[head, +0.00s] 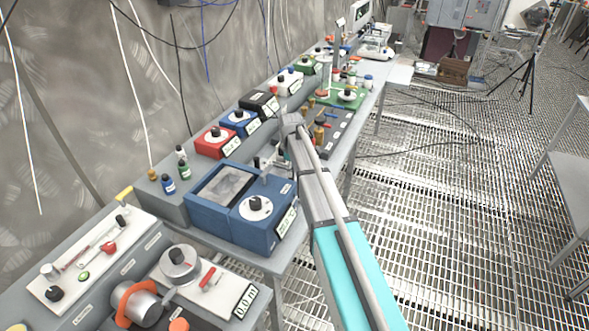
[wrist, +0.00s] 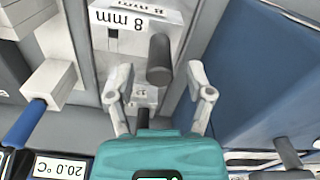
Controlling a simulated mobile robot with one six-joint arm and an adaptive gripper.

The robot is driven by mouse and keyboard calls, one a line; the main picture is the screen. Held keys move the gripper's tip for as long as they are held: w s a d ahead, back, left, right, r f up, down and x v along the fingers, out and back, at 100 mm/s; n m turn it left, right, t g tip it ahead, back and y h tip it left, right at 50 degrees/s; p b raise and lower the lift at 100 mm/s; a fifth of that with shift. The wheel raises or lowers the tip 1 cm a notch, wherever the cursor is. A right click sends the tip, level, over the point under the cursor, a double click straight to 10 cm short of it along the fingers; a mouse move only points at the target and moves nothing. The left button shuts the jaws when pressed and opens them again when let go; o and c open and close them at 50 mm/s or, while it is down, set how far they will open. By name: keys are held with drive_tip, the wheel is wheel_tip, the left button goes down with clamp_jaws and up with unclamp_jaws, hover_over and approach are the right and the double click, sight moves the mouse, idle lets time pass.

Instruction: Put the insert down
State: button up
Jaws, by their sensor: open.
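In the wrist view, a dark grey cylinder (wrist: 158,62), which looks like the insert, is between the two fingertips of my gripper (wrist: 158,74). The fingers are spread, with a visible gap on each side of the cylinder. Just past it is a pale holder with an upside-down "8 mm" label (wrist: 135,20). I cannot tell whether the cylinder stands in the holder or on it. In the head view my gripper (head: 290,122) is over the bench beside the blue box; its fingers and the insert cannot be made out there.
A blue box with a dial (head: 240,208) stands close by, and its blue side (wrist: 255,75) fills the right of the wrist view. Red (head: 213,142) and other coloured dial boxes line the back. A white block (wrist: 47,80) with a blue handle is left of my gripper.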

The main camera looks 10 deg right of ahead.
drive_tip(key=shift+r+p, duration=3.65)
drive_tip(key=shift+r, duration=0.35)
drive_tip(key=shift+s, duration=0.15)
drive_tip(key=shift+s, duration=0.3)
drive_tip(key=s+d+m, duration=0.1)
drive_tip(key=s+m, duration=1.2)
drive_tip(key=s, duration=1.5)
drive_tip(key=shift+d+m, duration=0.15)
drive_tip(key=shift+m, duration=0.25)
